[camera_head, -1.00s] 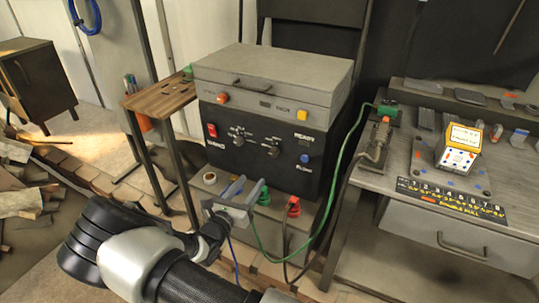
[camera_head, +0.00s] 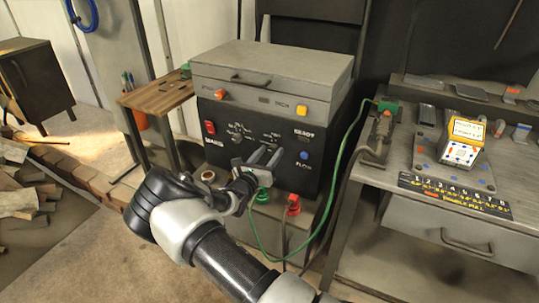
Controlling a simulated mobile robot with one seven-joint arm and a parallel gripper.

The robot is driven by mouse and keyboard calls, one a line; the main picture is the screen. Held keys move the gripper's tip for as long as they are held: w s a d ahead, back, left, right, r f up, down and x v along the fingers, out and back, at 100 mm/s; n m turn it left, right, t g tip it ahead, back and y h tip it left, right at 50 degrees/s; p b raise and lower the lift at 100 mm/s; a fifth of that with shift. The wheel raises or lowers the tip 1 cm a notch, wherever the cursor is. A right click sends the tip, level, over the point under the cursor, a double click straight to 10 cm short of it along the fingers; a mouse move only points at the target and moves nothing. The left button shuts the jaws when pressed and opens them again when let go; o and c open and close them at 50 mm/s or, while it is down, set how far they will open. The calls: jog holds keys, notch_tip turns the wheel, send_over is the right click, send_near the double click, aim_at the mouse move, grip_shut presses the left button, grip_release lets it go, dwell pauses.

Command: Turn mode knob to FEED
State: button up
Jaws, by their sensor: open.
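A black machine front (camera_head: 222,160) under a grey lid carries two knobs with white lettering around them. The left knob (camera_head: 238,134) is in plain view. The right knob is mostly hidden behind my gripper's fingers, so its pointer cannot be read. The lettering is too small to tell which knob is the mode knob or where FEED is. My gripper (camera_head: 268,153) is open, its two fingers pointing at the panel in front of the right knob. I cannot tell whether they touch it or stand around it.
The panel also has a red switch (camera_head: 210,128), a blue button (camera_head: 304,155), an orange button (camera_head: 220,94) and a yellow button (camera_head: 300,110). Green and red connectors sit below, and a green cable (camera_head: 335,175) runs at the right. A workbench (camera_head: 385,190) stands to the right.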

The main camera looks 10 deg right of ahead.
jog(key=c, duration=1.1)
jog(key=shift+o, duration=0.2)
jog(key=m+p, duration=0.1)
jog(key=m, duration=0.3)
jog(key=shift+d+m, duration=0.1)
jog(key=shift+m, duration=0.3)
jog(key=m, duration=0.4)
jog(key=shift+f+m, duration=0.1)
jog(key=shift+m, duration=0.2)
jog(key=m, duration=0.4)
jog(key=shift+s+m, duration=0.1)
jog(key=shift+m, duration=0.2)
jog(key=shift+f+m+h+b, duration=0.1)
jog(key=shift+m+h+b, duration=0.35)
jog(key=shift+m, duration=1.55)
